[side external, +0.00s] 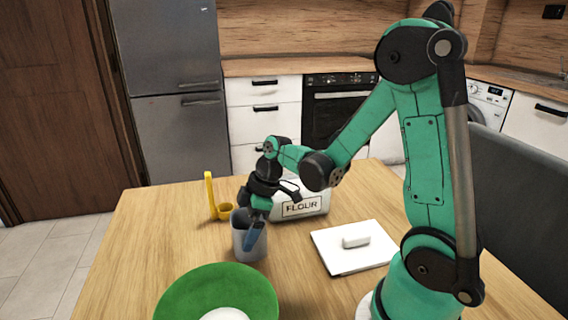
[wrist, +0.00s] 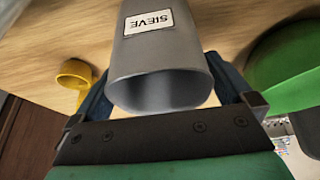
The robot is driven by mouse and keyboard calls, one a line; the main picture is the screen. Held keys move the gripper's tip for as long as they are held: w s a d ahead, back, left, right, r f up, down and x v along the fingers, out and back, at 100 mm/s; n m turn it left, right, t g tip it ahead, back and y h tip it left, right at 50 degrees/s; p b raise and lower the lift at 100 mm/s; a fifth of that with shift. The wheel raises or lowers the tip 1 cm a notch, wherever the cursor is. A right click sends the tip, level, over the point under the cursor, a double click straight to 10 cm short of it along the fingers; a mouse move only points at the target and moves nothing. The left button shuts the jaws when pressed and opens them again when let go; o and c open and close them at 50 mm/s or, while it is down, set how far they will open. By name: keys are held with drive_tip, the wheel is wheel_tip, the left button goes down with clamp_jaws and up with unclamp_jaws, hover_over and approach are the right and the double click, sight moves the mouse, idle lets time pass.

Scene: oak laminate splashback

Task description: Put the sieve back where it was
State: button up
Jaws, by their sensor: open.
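The sieve (side external: 240,220) is a grey, cup-shaped container standing upright on the table. In the wrist view its label reads "SIEVE" and its open rim faces me (wrist: 155,60). My gripper (side external: 252,238) is at the sieve, pointing down. In the wrist view its blue fingers (wrist: 163,88) are open, one on each side of the sieve. I cannot tell whether either finger touches the wall. The inside of the sieve looks empty where it shows.
A yellow scoop (side external: 210,195) with an upright handle stands behind and left of the sieve. A flour bag (side external: 303,206) is behind right. A white board (side external: 335,262) with a small white block (side external: 355,241) lies right. A large green dish (side external: 178,291) is in front.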

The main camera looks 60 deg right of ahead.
drive_tip(key=v, duration=1.1)
drive_tip(key=s+a+m+t+h, duration=0.2)
drive_tip(key=a+m+t+h, duration=0.1)
drive_tip(key=a+m, duration=0.4)
drive_tip(key=shift+a+f+m+t, duration=0.35)
drive_tip(key=shift+m+t, duration=0.15)
drive_tip(key=shift+m, duration=0.5)
